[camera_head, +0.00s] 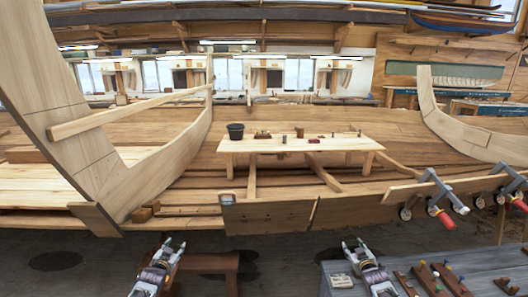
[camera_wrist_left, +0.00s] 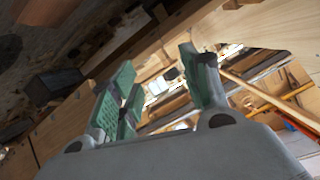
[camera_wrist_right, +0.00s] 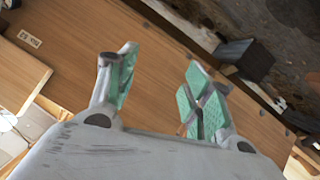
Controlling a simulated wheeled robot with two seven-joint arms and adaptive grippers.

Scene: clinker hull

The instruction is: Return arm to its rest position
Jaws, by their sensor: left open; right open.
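My left gripper (camera_head: 173,245) is low in the head view, left of centre, in front of the wooden hull. It is open and empty; its green-padded fingers also show apart in the left wrist view (camera_wrist_left: 160,85). My right gripper (camera_head: 355,246) is low in the head view, right of centre, beside the left edge of the grey bench. It is open, with nothing between its fingers, as the right wrist view also shows (camera_wrist_right: 155,85). Neither gripper touches anything that I can make out.
The clinker hull (camera_head: 190,140) spans the scene ahead. A wooden table (camera_head: 240,145) with a black bucket (camera_head: 236,131) stands within it. Clamps with red handles (camera_head: 445,219) sit on the plank edge at right. A grey bench (camera_head: 480,258) with several tools stands at lower right. A brown stool (camera_head: 205,263) stands near my left gripper.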

